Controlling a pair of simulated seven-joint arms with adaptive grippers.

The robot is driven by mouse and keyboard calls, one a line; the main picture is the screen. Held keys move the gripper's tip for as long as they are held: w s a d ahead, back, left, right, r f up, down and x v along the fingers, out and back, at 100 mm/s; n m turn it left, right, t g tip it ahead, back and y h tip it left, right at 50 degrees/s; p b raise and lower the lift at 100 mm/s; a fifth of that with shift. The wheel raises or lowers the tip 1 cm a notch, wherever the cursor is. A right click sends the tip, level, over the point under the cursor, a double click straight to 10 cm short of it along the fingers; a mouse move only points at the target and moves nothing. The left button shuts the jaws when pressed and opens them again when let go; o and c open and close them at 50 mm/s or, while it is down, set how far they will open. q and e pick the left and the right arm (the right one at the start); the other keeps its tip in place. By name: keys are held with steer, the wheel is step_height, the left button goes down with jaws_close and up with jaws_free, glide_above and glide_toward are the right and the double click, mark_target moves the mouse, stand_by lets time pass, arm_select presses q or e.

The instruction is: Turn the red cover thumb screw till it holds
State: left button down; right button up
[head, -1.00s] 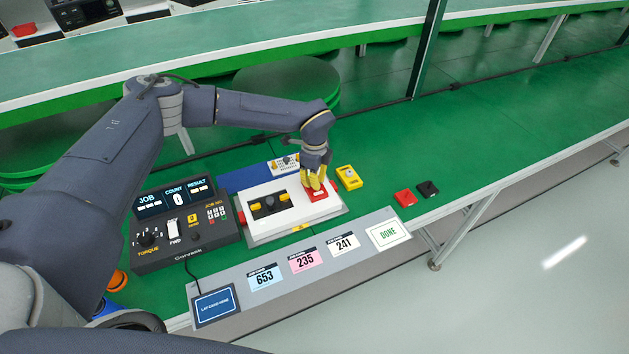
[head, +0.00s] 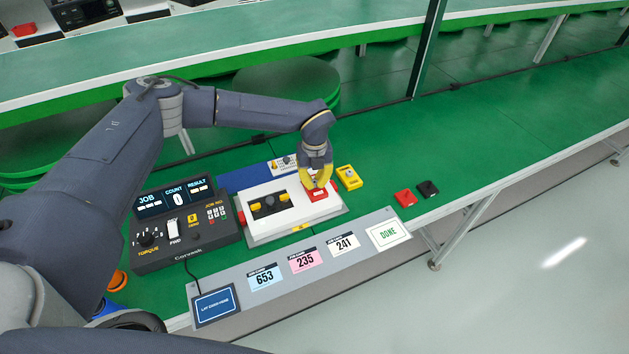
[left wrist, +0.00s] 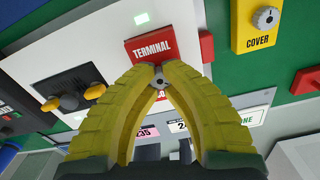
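The red cover (head: 317,196), marked TERMINAL, lies on the right part of a white unit (head: 250,227); it also shows in the left wrist view (left wrist: 150,47). Its small grey thumb screw (left wrist: 158,83) shows between the yellow fingertips in the left wrist view. My left gripper (head: 318,184) points down over the red cover; in the left wrist view its fingertips (left wrist: 160,72) close in on both sides of the screw and appear to touch it. The fingers hide part of the cover. My right gripper is in neither view.
A yellow COVER block (head: 348,178) with a knob sits right of the unit. Loose red (head: 405,197) and black (head: 428,188) blocks lie farther right. A dark control box (head: 185,230) stands left, a card strip (head: 300,263) in front. The green belt is clear farther right.

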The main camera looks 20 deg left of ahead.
mark_target(315, 182)
arm_select(q)
steer(key=m, duration=0.3)
steer(key=shift+m, duration=0.3)
steer(key=m, duration=0.3)
steer(key=shift+m, duration=0.3)
steer(key=m, duration=0.3)
steer(key=shift+m, duration=0.4)
steer(key=m, duration=0.3)
steer(key=shift+r+m, duration=0.1)
steer(key=shift+m, duration=0.2)
steer(key=m, duration=0.5)
steer(key=shift+w, duration=0.1)
steer(key=m, duration=0.6)
steer(key=shift+m, duration=0.3)
steer(key=c, duration=1.2)
jaws_free()
steer(key=shift+c, duration=0.2)
step_height(315, 182, up, 12)
